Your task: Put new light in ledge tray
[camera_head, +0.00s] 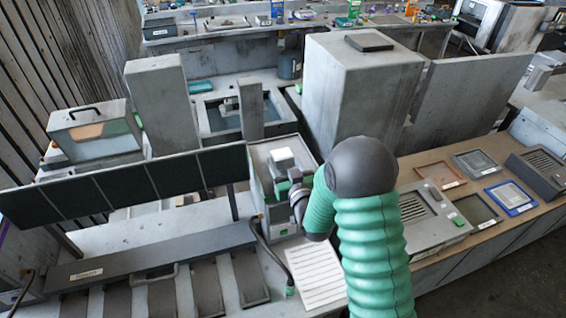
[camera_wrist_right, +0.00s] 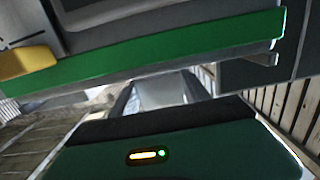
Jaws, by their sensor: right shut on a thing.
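My right arm comes up from the bottom of the head view, and its gripper (camera_head: 284,188) is at the open grey housing left of the tall block. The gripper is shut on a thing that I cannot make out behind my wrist. I cannot pick out the new light for certain. Several shallow trays lie on the ledge at the right: a red one (camera_head: 440,175), a grey-green one (camera_head: 474,163), a dark green one (camera_head: 475,210) and a blue-rimmed one (camera_head: 511,198). I cannot tell which is the ledge tray. My left gripper is out of view.
A tall grey block (camera_head: 350,95) stands behind my right arm. A dark slanted panel (camera_head: 120,185) stands at the left. A white lined sheet (camera_head: 315,274) lies in front of the housing. In the right wrist view a green strip (camera_wrist_right: 150,52) crosses close above.

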